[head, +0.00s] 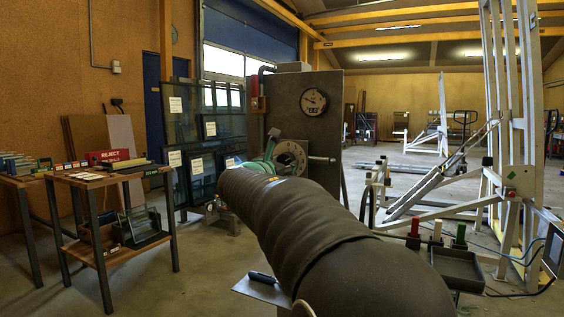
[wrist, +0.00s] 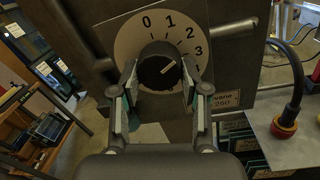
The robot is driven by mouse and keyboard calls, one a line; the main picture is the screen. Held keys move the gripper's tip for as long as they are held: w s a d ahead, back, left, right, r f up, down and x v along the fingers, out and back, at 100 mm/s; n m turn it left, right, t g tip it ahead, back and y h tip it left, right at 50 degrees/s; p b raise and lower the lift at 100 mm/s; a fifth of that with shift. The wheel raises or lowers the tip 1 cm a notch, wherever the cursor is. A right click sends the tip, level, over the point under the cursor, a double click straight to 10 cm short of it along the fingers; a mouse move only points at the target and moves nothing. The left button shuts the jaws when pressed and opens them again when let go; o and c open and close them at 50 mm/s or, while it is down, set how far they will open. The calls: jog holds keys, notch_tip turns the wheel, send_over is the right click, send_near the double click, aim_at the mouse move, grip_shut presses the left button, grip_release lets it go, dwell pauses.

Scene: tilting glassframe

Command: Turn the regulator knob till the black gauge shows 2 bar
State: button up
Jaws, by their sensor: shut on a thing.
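The regulator knob (wrist: 158,68) is black and round, on a pale dial plate with numbers from 0 upward. Its white pointer line points up and right, roughly between 2 and 3. My gripper (wrist: 160,88) is shut on the knob, one finger on each side. In the head view the dial plate (head: 295,152) shows beside my gripper (head: 266,150), and my arm covers part of it.
A lever or pipe (head: 322,159) sticks out right of the dial. A wooden table (head: 100,178) stands at the left, with glass panes behind it. A grey bench (wrist: 285,145) with a red-based plug (wrist: 286,122) is close on the right in the wrist view.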

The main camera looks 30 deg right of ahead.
jog(key=shift+d+f, duration=0.1)
dwell(0.3)
jog(key=o, duration=1.1)
jog(key=shift+d, duration=0.1)
jog(key=shift+o, duration=0.2)
jog(key=v, duration=1.2)
